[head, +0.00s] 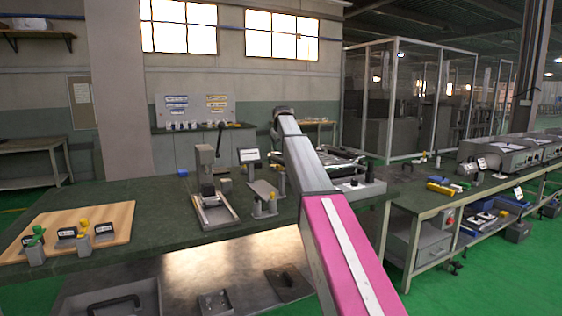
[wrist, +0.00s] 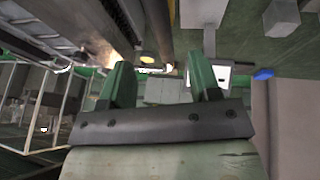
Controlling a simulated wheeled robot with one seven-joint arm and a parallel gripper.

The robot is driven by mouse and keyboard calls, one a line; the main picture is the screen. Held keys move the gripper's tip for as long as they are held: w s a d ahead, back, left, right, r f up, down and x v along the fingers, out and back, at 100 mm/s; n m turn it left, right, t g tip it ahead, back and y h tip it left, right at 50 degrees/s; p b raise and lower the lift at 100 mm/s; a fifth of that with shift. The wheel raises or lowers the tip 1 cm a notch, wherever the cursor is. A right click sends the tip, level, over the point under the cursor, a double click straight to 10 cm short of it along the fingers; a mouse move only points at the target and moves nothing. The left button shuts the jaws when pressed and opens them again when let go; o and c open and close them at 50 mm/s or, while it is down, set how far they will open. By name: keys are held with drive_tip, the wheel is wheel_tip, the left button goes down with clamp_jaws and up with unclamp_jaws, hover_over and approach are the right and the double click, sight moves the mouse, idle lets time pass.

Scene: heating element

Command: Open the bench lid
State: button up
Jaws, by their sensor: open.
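A grey panel with a black bar handle (head: 115,303) shows at the lower left of the head view, below the front edge of the green bench top (head: 150,192). It looks like the bench lid, and the picture's bottom edge cuts it off. It appears to lie flat, but I cannot be sure that it is shut. My gripper (wrist: 160,80) is open in the wrist view, with two green fingers apart and nothing between them. In the head view my arm reaches over the bench, and its end hides the fingers. I cannot make out the handle in the wrist view.
On the bench stand a wooden board (head: 110,222) with small holders, a press-like fixture (head: 212,208) and a small metal stand (head: 264,198). A shiny metal surface (head: 225,258) lies below the bench's front edge. A second workbench (head: 420,200) stands at the right.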

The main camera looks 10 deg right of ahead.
sight(281, 160)
drive_tip(key=x, duration=0.9)
drive_tip(key=shift+w+f, duration=0.15)
drive_tip(key=shift+f, duration=0.15)
drive_tip(key=shift+c, duration=0.3)
drive_tip(key=shift+r, duration=0.1)
clamp_jaws()
